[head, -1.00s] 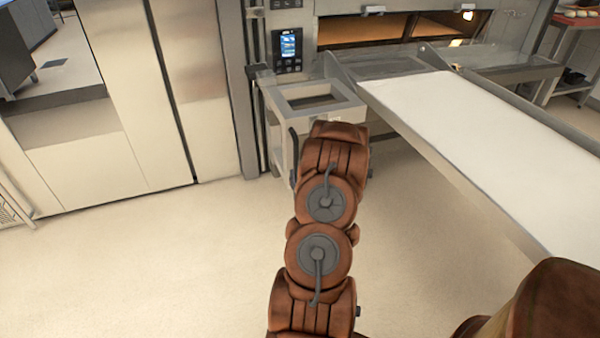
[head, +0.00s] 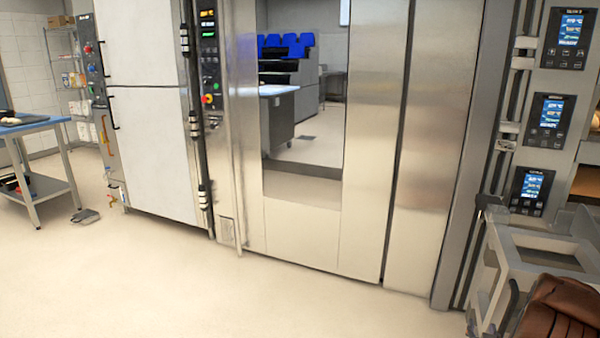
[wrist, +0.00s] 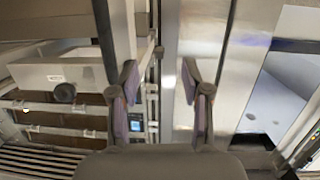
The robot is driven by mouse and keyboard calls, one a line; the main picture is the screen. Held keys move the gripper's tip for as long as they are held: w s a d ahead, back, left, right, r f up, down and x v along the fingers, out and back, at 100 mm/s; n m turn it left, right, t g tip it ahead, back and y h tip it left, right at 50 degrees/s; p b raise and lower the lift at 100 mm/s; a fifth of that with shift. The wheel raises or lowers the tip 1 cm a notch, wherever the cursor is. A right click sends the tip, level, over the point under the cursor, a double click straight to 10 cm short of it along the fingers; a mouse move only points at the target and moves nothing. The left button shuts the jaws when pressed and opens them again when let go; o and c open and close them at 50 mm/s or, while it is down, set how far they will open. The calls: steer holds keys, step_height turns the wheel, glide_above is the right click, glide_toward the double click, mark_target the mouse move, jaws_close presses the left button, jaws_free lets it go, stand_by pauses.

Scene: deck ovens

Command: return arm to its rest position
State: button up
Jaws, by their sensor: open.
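My gripper (wrist: 160,100) shows in the wrist view with its two fingers apart and nothing between them. Beyond the fingers are upright steel panels. The gripper itself is out of the head view.
A grey metal frame stand (head: 545,250) is close beside my arm at the right, next to the deck oven's control panels (head: 552,120). A tall steel cabinet (head: 300,235) fills the middle. A blue-topped table (head: 35,124) stands at the far left. The floor (head: 150,285) at the front left is clear.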

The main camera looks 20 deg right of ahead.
steer(key=w+a+r+n+g+y, duration=0.2)
steer(key=w+a+y, duration=0.1)
steer(key=a, duration=0.6)
steer(key=w+a+r+n+g+y, duration=0.15)
steer(key=w+a+y, duration=0.25)
steer(key=a, duration=0.5)
steer(key=s+a+r+n+g+y, duration=0.15)
steer(key=s+a, duration=0.25)
steer(key=a, duration=0.4)
steer(key=s+a+r+n+g+y, duration=0.1)
steer(key=s+a+r+g, duration=0.25)
steer(key=a, duration=0.45)
steer(key=s+a+r+n+g+y, duration=0.1)
steer(key=s+a+r+g, duration=0.2)
steer(key=s+a+r, duration=0.55)
steer(key=s+a+r+n+g, duration=0.1)
steer(key=s+a+g, duration=0.35)
steer(key=s, duration=0.95)
step_height(320, 180, up, 25)
steer(key=a+t+p, duration=0.1)
steer(key=t+p, duration=0.1)
steer(key=p, duration=2.2)
steer(key=shift+s+a+t, duration=0.25)
steer(key=shift+a+t, duration=0.05)
steer(key=shift+c, duration=0.5)
steer(key=shift+a, duration=0.15)
